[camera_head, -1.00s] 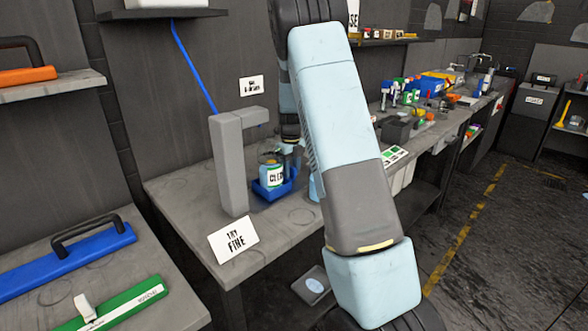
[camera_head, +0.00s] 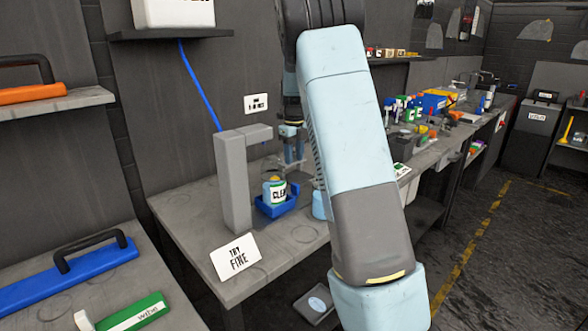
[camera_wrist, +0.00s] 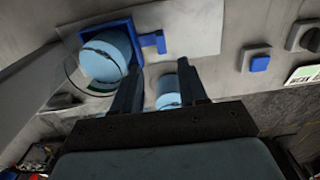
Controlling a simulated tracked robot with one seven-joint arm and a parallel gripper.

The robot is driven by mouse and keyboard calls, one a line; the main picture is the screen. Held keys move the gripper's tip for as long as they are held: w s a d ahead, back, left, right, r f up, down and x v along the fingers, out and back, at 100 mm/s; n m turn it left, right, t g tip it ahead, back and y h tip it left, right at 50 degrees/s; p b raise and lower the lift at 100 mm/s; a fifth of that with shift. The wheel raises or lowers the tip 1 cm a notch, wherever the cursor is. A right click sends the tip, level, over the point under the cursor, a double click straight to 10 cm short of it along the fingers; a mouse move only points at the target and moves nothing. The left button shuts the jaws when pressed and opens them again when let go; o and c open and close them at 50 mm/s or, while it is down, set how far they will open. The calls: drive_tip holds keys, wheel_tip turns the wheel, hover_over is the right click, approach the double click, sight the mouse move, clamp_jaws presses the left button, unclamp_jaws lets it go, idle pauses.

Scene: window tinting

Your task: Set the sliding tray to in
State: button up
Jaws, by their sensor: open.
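The blue sliding tray (camera_head: 290,203) sits on the grey bench, beside the grey upright stand with an overhanging top arm (camera_head: 233,180). A labelled jar (camera_head: 274,192) stands in the tray. In the wrist view the tray's blue frame (camera_wrist: 137,52) surrounds a light blue round top, and a small blue handle (camera_wrist: 152,42) sticks out from its side. My gripper (camera_wrist: 160,85) is open and empty, with the handle beyond its fingertips and apart from them. In the head view my gripper (camera_head: 293,145) hangs above and behind the tray, partly hidden by my arm.
A second light blue cylinder (camera_wrist: 168,90) shows between my fingers, lower down. A white sign (camera_head: 235,257) stands at the bench's front edge. A grey block with a blue face (camera_wrist: 257,60) is to the right. Tools and bottles crowd the bench further right.

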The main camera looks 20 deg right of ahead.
drive_tip(key=shift+r, duration=0.9)
